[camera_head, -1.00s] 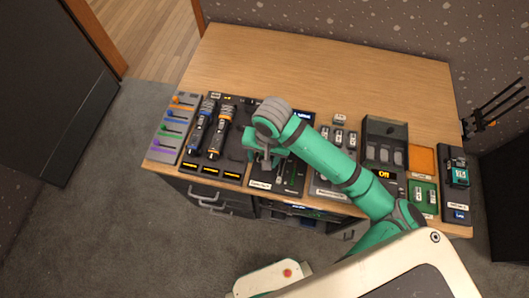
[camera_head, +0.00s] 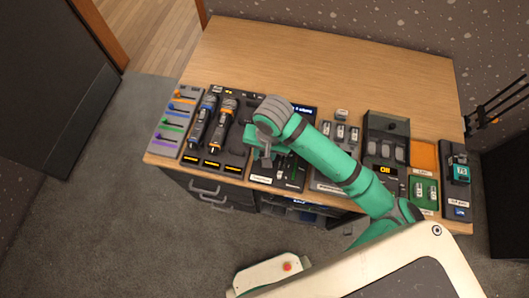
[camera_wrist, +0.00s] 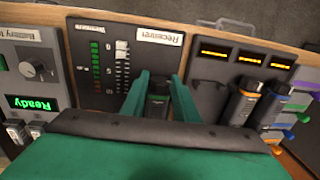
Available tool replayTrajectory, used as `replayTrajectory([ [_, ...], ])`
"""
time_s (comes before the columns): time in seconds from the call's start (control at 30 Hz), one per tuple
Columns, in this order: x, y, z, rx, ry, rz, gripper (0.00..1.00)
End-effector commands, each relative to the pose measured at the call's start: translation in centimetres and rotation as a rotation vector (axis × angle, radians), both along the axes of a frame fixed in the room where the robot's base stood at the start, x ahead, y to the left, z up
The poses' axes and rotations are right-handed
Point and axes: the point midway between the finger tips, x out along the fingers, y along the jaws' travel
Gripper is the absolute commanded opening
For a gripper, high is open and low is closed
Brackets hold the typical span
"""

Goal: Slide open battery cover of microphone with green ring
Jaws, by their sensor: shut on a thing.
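A dark microphone end with a green mark (camera_wrist: 159,98) lies between the fingers of my gripper (camera_wrist: 160,82) in the wrist view. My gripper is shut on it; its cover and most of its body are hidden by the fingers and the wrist. In the head view my gripper (camera_head: 261,158) is over the dark panel to the right of the other microphones, and my arm hides the microphone there. A microphone with a blue ring (camera_head: 201,121) and one with an orange ring (camera_head: 222,126) lie in the rack on the left.
The receiver panel (camera_wrist: 110,68) with its sliders is beside my gripper. A colored fader board (camera_head: 169,123) stands at the far left. A battery tester with a green display (camera_wrist: 30,103) is on the other side. The back of the wooden desk (camera_head: 320,65) is clear.

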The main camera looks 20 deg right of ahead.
Motion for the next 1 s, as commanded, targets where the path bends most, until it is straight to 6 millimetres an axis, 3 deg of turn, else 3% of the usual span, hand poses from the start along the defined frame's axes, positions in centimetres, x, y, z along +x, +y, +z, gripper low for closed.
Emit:
replayTrajectory([
  [1.0,-2.5,1.8,0.0,0.002,-0.001,0.003,0.07],
])
